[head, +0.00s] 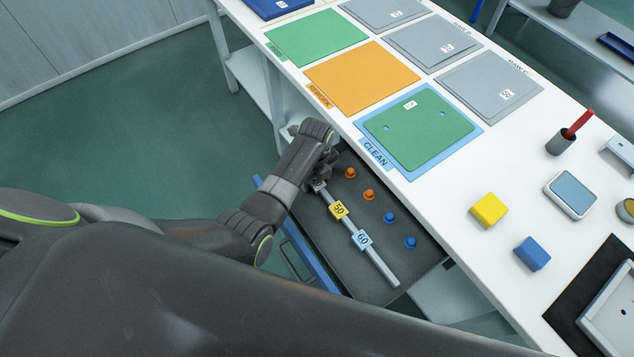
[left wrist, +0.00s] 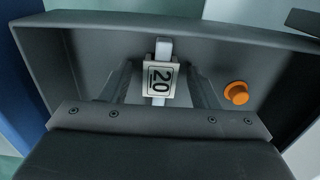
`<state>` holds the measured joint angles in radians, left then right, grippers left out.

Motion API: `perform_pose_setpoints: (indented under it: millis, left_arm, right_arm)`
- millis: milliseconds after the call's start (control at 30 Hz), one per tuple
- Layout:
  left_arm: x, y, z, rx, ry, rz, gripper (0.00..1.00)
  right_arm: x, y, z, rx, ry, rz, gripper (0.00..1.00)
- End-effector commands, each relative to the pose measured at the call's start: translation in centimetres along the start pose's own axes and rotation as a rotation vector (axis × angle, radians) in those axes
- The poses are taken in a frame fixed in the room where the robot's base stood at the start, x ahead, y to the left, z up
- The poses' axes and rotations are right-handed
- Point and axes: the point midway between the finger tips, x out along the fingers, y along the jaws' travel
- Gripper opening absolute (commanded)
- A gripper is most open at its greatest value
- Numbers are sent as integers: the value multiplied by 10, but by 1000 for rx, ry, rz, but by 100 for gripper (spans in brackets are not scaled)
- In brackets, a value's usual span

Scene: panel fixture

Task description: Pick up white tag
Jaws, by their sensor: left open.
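The white tag (left wrist: 158,80), marked 20, sits on a light rail (left wrist: 164,50) in the left wrist view. My left gripper (left wrist: 161,72) is open, with one finger on each side of the tag and gaps visible. In the head view, my left gripper (head: 320,178) is over the far end of the rail (head: 378,264), in an open dark drawer (head: 345,271). It hides most of the white tag there. A yellow tag (head: 338,209) and a light blue tag marked 60 (head: 361,239) sit farther along the rail. My right gripper is not in view.
Orange pegs (head: 369,195) and blue pegs (head: 389,217) stand beside the rail. One orange peg (left wrist: 236,93) is close to my left gripper. The drawer's blue front (head: 309,258) and the white table (head: 423,187) bound the space. A green panel (head: 417,128) lies on the table.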

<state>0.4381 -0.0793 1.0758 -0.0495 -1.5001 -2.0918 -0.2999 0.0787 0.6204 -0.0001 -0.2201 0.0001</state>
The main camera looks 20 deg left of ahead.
Motion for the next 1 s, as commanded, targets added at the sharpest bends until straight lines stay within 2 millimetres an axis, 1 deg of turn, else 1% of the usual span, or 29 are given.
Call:
perform_pose_setpoints:
  millis: [133,167,400,500,800,867,1000]
  left_arm:
    - [0,0,0,0,0,0,55]
    - [0,0,0,0,0,0,53]
    - [-1,0,0,0,0,0,21]
    - [-1,0,0,0,0,0,11]
    - [-2,0,0,0,-1,0,10]
    - [-6,0,0,0,-1,-2,10]
    - [-25,-1,0,0,-2,-3,10]
  right_arm:
    - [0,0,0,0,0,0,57]
    - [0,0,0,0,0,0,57]
    - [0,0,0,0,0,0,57]
    - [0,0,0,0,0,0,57]
    - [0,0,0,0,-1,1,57]
    - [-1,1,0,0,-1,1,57]
    - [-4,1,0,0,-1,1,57]
